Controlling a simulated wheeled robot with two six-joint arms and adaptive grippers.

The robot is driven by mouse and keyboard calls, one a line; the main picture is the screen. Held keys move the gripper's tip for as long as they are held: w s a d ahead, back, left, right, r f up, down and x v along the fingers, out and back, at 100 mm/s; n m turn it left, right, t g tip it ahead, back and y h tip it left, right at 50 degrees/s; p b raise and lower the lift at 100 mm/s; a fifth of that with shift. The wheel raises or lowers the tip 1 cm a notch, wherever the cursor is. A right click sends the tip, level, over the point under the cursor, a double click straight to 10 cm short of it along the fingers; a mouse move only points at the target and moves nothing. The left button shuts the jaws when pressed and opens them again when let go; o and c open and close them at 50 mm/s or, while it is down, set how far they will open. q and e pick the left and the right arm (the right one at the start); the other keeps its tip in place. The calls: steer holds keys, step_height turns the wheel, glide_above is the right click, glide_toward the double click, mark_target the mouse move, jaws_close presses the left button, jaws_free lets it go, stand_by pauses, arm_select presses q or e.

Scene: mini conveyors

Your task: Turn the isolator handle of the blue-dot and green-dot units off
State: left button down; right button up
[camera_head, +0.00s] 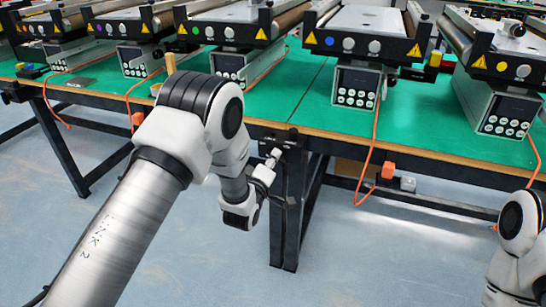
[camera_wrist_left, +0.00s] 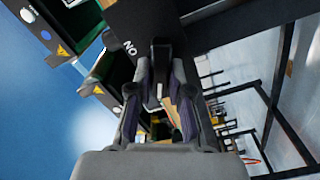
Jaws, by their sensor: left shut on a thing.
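The green-dot unit (camera_head: 228,33) stands at the back of the green table, left of the blue-dot unit (camera_head: 352,45). My left gripper (camera_head: 271,158) is at the table's front edge, beside a black post between these units. In the left wrist view my left gripper (camera_wrist_left: 160,82) is shut on a black isolator handle (camera_wrist_left: 160,52). The handle sits on a dark panel with a white "ON" mark (camera_wrist_left: 130,47); the rest of its face is hidden by the fingers. I cannot tell which unit this isolator belongs to. My right gripper is out of view.
The green table (camera_head: 340,118) carries several other conveyor units, including a purple-dot one and a yellow-dot unit (camera_head: 490,65). Orange cords hang over its front edge to orange plugs (camera_head: 388,170). Black legs and a low rail stand below. The floor in front is clear.

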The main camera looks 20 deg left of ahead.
arm_select(q)
steer(key=n+p, duration=0.1)
steer(key=n, duration=0.4)
steer(key=shift+f, duration=0.15)
stand_by(0.3)
steer(key=c, duration=1.1)
jaws_free()
steer(key=s, duration=1.2)
steer(key=shift+a, duration=0.25)
